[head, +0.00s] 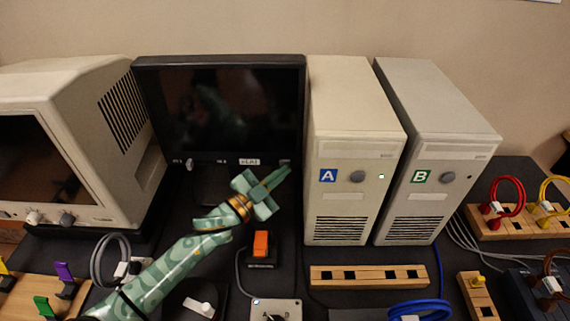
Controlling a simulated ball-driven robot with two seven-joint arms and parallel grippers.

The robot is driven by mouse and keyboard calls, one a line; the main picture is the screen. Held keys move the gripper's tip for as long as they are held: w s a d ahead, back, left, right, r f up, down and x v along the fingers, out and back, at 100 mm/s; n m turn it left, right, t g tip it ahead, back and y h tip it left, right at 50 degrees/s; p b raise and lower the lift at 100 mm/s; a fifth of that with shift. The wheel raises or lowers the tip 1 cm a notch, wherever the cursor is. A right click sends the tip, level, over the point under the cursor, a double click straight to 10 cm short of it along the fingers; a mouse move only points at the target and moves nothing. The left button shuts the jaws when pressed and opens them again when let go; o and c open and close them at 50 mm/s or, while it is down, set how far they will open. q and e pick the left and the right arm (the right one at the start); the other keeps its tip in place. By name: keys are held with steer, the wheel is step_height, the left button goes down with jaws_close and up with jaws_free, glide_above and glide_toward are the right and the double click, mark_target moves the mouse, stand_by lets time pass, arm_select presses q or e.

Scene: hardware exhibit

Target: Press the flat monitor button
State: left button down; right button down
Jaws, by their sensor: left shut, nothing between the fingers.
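The flat monitor (218,108) stands upright at the back, with a dark screen that shows a faint reflection of my arm. Its lower bezel carries small light markings and a white label (249,161). A small light spot (285,162) sits at the bezel's right end; I cannot tell for sure whether it is the button. My left gripper (283,175) is shut and empty, its fingertips pointing up and right just below that spot in the picture. I cannot tell whether they touch the bezel. My right gripper is not in view.
A bulky beige monitor (122,108) stands at left. Beige towers A (355,110) and B (430,110) stand close to the flat monitor's right. An orange switch (261,244) sits below the gripper. Wooden blocks (368,284) and cables (420,309) lie at front right.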

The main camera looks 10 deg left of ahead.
arm_select(q)
steer(key=shift+w, duration=0.25)
stand_by(0.4)
steer(key=shift+s, duration=0.15)
steer(key=shift+s+d+p, duration=0.1)
steer(key=shift+s+p, duration=0.25)
steer(key=shift+s, duration=0.1)
steer(key=shift+s, duration=0.1)
steer(key=s+p, duration=0.1)
steer(key=s, duration=0.1)
steer(key=s+d+p, duration=0.1)
steer(key=s, duration=0.2)
steer(key=shift+s+d+p, duration=0.1)
steer(key=shift+s+p, duration=0.25)
